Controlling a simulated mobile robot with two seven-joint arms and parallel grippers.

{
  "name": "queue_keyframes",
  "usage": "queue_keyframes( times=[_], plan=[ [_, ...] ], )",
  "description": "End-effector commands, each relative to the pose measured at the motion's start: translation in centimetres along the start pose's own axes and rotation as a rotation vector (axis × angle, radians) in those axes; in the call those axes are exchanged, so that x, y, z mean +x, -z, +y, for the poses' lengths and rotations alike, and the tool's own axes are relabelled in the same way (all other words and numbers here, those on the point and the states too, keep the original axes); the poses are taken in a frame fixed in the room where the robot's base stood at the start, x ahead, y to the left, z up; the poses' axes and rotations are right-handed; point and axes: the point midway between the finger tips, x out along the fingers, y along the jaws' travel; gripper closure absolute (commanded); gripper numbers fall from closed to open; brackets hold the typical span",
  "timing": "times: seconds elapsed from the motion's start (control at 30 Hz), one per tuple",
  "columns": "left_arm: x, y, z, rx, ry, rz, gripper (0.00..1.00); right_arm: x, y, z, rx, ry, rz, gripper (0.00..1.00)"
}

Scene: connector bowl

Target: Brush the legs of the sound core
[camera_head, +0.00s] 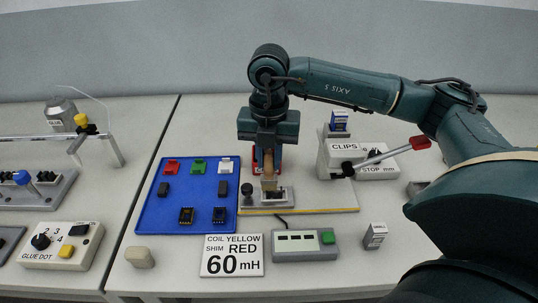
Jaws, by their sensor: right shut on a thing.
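My right gripper (267,160) points straight down over the small grey fixture (280,196) on the pale board with a yellow front edge. It is shut on a tan, brush-like piece (268,180), whose lower end is at the top of the fixture. I cannot tell whether it touches anything there. Any core in the fixture is hidden or too small to make out. Dark core-like parts lie on the blue tray, including one at the front left (186,215) and one at the front right (219,214). I cannot tell which core is sound. My left gripper is out of view.
The blue tray (150,220) also holds red, green and white pieces. A clips box (362,150) with a red-handled lever stands right. A sign (232,256) and a grey meter (303,245) lie in front. A glue-dot box (60,247) is left.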

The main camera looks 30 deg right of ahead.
Motion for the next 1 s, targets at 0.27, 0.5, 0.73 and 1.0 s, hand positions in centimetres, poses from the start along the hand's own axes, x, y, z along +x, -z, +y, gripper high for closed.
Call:
queue_keyframes(
  times=[0.27, 0.5, 0.73, 1.0],
  plan=[
    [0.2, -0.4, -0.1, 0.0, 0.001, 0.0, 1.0, 0.5, 0.0, 0.0, 0.0, 0.0, 0.0, 1.0],
    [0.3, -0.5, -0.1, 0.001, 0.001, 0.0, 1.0, 0.6, 0.0, 0.0, 0.0, 0.0, 0.0, 1.0],
    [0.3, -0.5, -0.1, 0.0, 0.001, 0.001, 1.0, 0.6, -0.1, -0.6, 0.001, 0.0, 0.0, 1.0],
    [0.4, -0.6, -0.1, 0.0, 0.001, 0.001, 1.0, 0.5, -0.3, -1.7, 0.001, 0.0, 0.001, 1.0]
  ],
)
